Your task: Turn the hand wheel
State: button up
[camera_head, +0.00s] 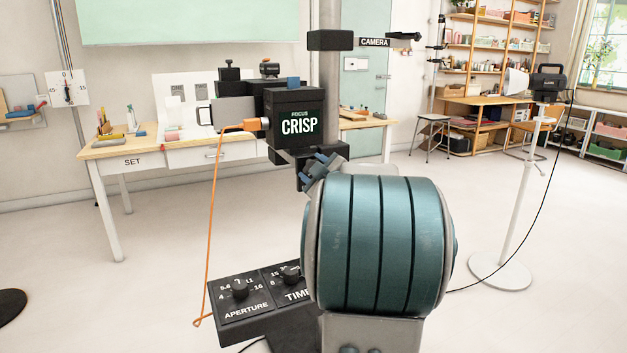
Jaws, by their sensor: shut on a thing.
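The black camera (295,117) with a "FOCUS CRISP" display is mounted on a grey upright column (330,88). My gripper (318,166) shows only in part, as small blue-grey pieces just below the camera, beside the column. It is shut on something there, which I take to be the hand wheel. The wheel itself is hidden behind my gripper and my large teal arm link, so its angle cannot be seen.
A control box (247,297) with aperture and time dials stands low in front. An orange cable (212,215) hangs from the camera's left side. A wooden table (115,150) stands behind. A lamp stand (527,180) is at right, with open floor between.

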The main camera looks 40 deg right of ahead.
jog(key=shift+f+n+b, duration=0.15)
jog(key=shift+n+b, duration=0.6)
jog(key=shift+n, duration=0.35)
jog(key=o, duration=1)
jog(key=shift+s, duration=0.1)
jog(key=p+v, duration=0.1)
jog(key=v, duration=1.2)
jog(key=shift+s, duration=0.35)
jog(key=shift+w+a, duration=0.1)
